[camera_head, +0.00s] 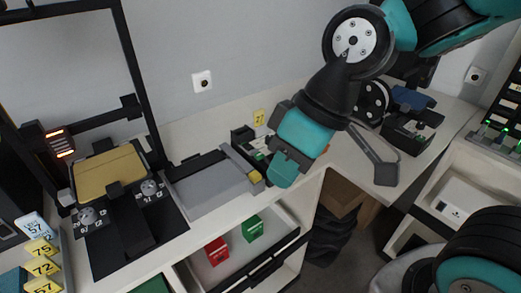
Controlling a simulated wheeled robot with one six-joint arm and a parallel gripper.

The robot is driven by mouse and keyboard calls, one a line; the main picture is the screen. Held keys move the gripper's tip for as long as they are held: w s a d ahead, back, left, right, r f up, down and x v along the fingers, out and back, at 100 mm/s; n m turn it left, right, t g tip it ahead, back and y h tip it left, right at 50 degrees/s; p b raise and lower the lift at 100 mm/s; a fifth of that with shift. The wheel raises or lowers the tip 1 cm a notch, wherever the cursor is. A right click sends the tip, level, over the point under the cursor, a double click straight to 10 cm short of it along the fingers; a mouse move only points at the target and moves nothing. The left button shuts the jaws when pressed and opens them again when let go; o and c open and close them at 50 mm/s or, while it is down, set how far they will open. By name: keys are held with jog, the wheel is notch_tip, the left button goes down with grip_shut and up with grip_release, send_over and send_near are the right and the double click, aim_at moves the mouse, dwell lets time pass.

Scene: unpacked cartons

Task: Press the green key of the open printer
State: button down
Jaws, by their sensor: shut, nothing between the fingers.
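My gripper (283,171), with teal fingers, is shut and empty and points down over the front edge of the white counter. A dark printer-like device (405,135) stands on the counter at the back right, with a blue part (412,99) raised on top. A small green spot (421,138) shows on it, perhaps the green key. My gripper is well to the left of this device. Another dark device (243,138) with small green parts stands just behind and left of my gripper, partly hidden by it. I cannot tell for certain which one is the open printer.
A grey flat plate (208,187) lies left of my gripper. A black-framed station with a tan pad (110,172) stands at the left. An open drawer below holds a red box (216,251) and a green box (252,228). Lit green indicators (487,125) are at far right.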

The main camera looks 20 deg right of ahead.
jog(key=w+n+t+y+p, duration=0.1)
jog(key=w+n+t+p, duration=0.2)
jog(key=w+p, duration=0.8)
jog(key=n+t+h+p, duration=0.1)
jog(key=n+t+p, duration=0.1)
jog(key=n+t, duration=0.2)
send_over(259, 156)
notch_tip(259, 156, down, 7)
jog(key=shift+f, duration=0.1)
notch_tip(259, 156, down, 8)
jog(key=b, duration=0.4)
jog(key=shift+b, duration=0.35)
jog(key=shift+f+b, duration=0.35)
jog(key=shift+b, duration=0.1)
jog(key=shift+f, duration=0.1)
jog(key=shift+f+b, duration=0.35)
jog(key=shift+b, duration=0.35)
